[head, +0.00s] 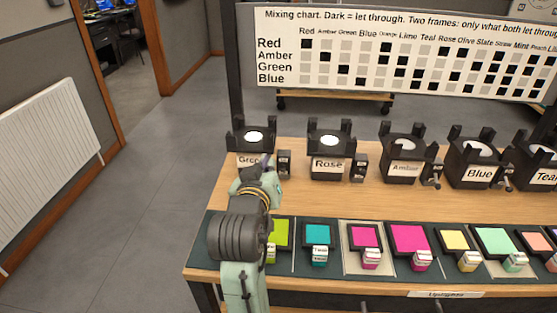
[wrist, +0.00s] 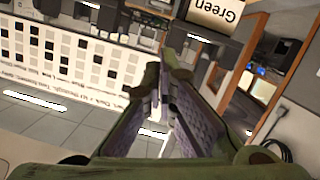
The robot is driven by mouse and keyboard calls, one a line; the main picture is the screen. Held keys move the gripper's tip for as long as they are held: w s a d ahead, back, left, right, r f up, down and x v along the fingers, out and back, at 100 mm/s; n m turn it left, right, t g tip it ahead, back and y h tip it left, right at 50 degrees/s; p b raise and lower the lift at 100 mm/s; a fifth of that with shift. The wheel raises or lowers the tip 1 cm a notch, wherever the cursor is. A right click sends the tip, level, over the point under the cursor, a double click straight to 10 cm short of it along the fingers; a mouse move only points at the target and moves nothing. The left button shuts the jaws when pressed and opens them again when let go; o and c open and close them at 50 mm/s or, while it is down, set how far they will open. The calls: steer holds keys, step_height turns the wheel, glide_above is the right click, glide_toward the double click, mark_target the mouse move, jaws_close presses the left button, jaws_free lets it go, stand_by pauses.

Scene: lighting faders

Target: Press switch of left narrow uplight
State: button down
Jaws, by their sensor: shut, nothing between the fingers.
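The leftmost uplight (head: 253,138) is a black holder with upright prongs, a lit white disc and a "Green" label. Its label (wrist: 214,14) also shows, upside down, at the top of the wrist view. A small black switch box (head: 284,163) stands just right of it on the bench. The Rose uplight (head: 329,143) is to the right, with its own switch box (head: 359,168). My gripper (head: 264,163) is shut and empty in front of the Green uplight, left of its switch box, and partly covers the label. I cannot tell whether it touches anything. Its fingers (wrist: 166,88) fill the middle of the wrist view.
The Amber (head: 404,168), Blue (head: 477,172) and Teal uplights stand further right. Coloured filters, such as a teal one (head: 318,235), lie along the dark front strip. A mixing chart (head: 415,55) stands behind. Wooden bench top (head: 320,197) is bare between uplights and filters.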

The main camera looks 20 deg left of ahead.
steer(key=p, duration=0.2)
glide_above(283, 168)
steer(key=s+a, duration=0.1)
steer(key=s, duration=0.1)
steer(key=f, duration=0.2)
steer(key=shift+w+d+f+p, duration=0.15)
steer(key=shift+f+p, duration=0.1)
steer(key=shift+f, duration=0.75)
steer(key=shift+s+d+f+p, duration=0.1)
steer(key=shift+d+f+p, duration=0.1)
steer(key=shift+f, duration=0.8)
steer(key=b, duration=0.2)
steer(key=s+f+t+b, duration=0.1)
steer(key=b, duration=0.1)
steer(key=shift+d+f+b, duration=0.2)
steer(key=shift+f+b, duration=0.1)
steer(key=shift+s, duration=0.1)
steer(key=shift+r, duration=0.1)
